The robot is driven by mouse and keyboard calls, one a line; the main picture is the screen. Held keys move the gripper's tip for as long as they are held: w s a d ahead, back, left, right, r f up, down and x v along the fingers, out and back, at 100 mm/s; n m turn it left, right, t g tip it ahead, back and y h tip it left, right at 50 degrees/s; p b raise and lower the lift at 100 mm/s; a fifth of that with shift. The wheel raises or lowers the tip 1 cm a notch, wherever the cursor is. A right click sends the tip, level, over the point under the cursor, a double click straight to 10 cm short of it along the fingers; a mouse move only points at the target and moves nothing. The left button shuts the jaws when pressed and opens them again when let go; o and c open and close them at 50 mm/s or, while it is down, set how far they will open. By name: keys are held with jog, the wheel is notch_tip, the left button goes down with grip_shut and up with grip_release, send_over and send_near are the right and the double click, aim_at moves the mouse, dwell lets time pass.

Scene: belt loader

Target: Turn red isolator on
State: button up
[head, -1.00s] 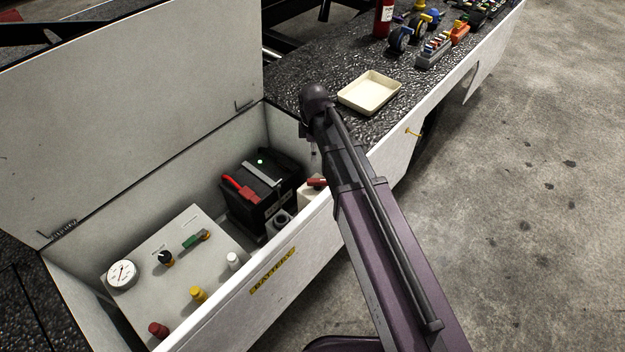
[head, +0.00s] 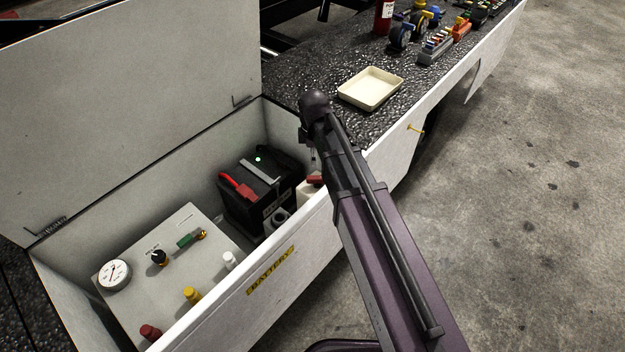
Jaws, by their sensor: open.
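A red handle (head: 315,180), which looks like the isolator, sits on a white block (head: 306,194) at the right end of the open battery box, against its front wall. My arm partly covers it, so its exact setting cannot be told. The black battery (head: 262,190) with a red terminal cover (head: 237,187) stands just left of it. My arm crosses the picture from the bottom right up to a dark rounded joint above the box's right end. My gripper is not visible in the head view.
The open box (head: 270,270) has a raised lid (head: 130,110) behind it. A panel (head: 195,265) inside carries a gauge (head: 114,275) and several knobs. A cream tray (head: 371,89) lies on the dark deck beyond.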

aim_at(313, 177)
jog(key=shift+f+b, duration=4.45)
jog(key=shift+f, duration=0.25)
grip_shut()
